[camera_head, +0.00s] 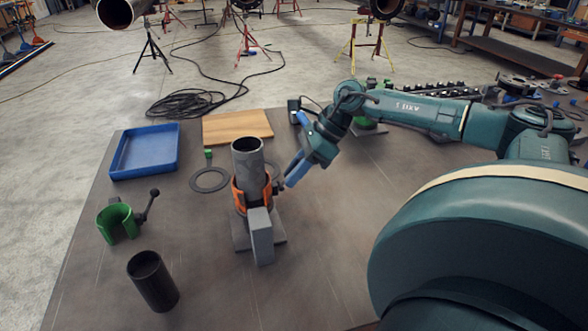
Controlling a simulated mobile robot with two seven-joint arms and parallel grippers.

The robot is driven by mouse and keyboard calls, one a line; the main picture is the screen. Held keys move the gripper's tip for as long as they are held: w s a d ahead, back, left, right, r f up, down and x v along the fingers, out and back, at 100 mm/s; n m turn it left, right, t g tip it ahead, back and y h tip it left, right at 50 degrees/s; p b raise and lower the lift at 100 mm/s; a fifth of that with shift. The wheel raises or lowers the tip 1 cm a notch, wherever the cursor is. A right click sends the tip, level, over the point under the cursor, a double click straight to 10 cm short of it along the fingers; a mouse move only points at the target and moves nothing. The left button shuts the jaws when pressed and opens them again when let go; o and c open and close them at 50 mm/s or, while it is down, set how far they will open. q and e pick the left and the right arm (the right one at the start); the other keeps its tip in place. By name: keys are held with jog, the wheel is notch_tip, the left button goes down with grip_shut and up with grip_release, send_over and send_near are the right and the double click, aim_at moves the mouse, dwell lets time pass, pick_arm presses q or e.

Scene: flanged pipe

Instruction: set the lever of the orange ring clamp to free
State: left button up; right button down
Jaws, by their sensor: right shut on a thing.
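A grey pipe (248,158) stands upright on a square grey base (240,238) in the middle of the table. The orange ring clamp (239,197) sits around its lower part. A grey block (261,236) stands in front of the clamp and hides some of it. My right gripper (284,185) reaches in from the right with blue fingers and is shut on the clamp's lever at the clamp's right side. The lever is small and mostly hidden by the fingers, so its setting cannot be told. My left gripper is not in view.
A green clamp (116,224) with a black ball lever and a dark tube (153,281) stand at left. A blue tray (145,150), a wooden board (237,127) and a flat ring (209,180) lie behind.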

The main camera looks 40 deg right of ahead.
dwell(0.3)
jog(key=c, duration=1.3)
grip_release()
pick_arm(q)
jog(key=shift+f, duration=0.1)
pick_arm(e)
jog(key=shift+o, duration=0.2)
pick_arm(q)
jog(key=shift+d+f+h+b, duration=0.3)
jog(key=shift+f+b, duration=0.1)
jog(key=shift+b, duration=0.85)
pick_arm(e)
jog(key=v, duration=1.3)
jog(key=shift+a+r, duration=0.25)
jog(key=shift+r, duration=0.05)
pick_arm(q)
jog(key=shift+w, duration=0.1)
